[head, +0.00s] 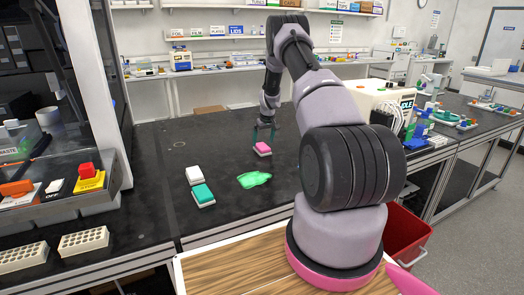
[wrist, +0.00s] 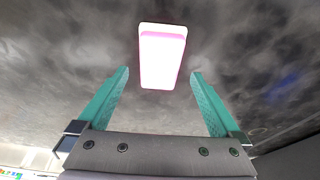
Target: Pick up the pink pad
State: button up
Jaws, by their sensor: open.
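The pink pad (head: 262,147) lies on a white base on the black bench, near the middle of the head view. In the wrist view the pad (wrist: 162,58) shows bright pink and white, ahead of the fingertips and roughly centred between them. My gripper (head: 264,132) is just above and beside the pad in the head view. Its two green fingers are spread apart with nothing between them, as the wrist view of the gripper (wrist: 158,75) shows. I cannot tell the exact gap between fingertips and pad.
A white pad (head: 194,175), a teal pad (head: 203,194) and a green glove-like item (head: 254,180) lie nearer on the bench. A white machine (head: 380,100) stands to the right, and white racks (head: 84,240) are at the left. The bench left of the pink pad is clear.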

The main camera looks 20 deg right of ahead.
aim_at(262, 146)
jog(key=shift+x, duration=1.4)
jog(key=shift+f, duration=0.25)
jog(key=c, duration=1.2)
notch_tip(262, 146, up, 11)
jog(key=shift+f, duration=0.2)
jog(key=shift+c, duration=0.2)
